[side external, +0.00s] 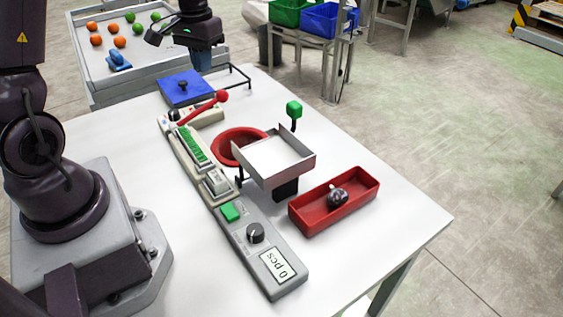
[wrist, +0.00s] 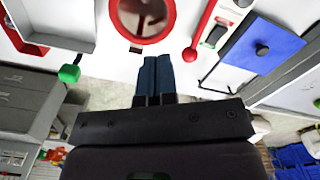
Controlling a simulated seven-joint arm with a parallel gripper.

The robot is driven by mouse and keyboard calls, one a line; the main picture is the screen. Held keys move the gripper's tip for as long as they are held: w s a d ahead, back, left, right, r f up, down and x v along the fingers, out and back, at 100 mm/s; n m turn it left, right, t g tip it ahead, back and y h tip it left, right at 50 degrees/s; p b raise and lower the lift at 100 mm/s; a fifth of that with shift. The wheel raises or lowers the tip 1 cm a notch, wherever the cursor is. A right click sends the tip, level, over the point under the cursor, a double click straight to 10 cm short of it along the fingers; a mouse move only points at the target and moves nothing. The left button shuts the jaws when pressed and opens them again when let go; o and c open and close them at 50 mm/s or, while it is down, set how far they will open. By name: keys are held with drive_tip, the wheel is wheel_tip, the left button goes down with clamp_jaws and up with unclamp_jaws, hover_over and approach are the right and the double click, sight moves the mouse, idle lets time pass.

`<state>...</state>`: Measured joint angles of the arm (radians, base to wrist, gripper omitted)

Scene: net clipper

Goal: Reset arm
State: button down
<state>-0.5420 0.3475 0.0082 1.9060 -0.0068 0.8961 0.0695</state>
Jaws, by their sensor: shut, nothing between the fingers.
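My gripper (side external: 203,62) hangs at the back of the table in the side view, fingers pointing down, above and beyond the blue plate (side external: 195,88) with its black knob. In the wrist view my gripper (wrist: 154,60) has its two dark blue fingers pressed together with nothing between them. The clipper machine stands on the white table (side external: 395,215). It has a red ring (side external: 222,148), a red-knobbed lever (side external: 221,97), a green-knobbed lever (side external: 294,109) and an open white tray (side external: 275,157). The red ring (wrist: 168,30) also shows just beyond my fingertips in the wrist view.
A red tray (side external: 365,186) holding a dark lumpy item (side external: 338,196) is at the right. The grey panel (side external: 285,285) reads "0 pcs". A white bin (side external: 135,81) with orange and green fruits and a blue object stands behind. A thin black frame (side external: 240,70) rises near the blue plate.

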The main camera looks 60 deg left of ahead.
drive_tip(key=s+d+r+m+t, duration=0.2)
drive_tip(key=s+d+r, duration=0.4)
drive_tip(key=d, duration=0.3)
drive_tip(key=s+d+r+m+t, duration=0.3)
drive_tip(key=s+d+r, duration=0.3)
drive_tip(key=d, duration=0.4)
drive_tip(key=shift+s+d+r+m+t, duration=0.25)
drive_tip(key=shift+d+r+m+t, duration=0.05)
drive_tip(key=shift+r, duration=0.05)
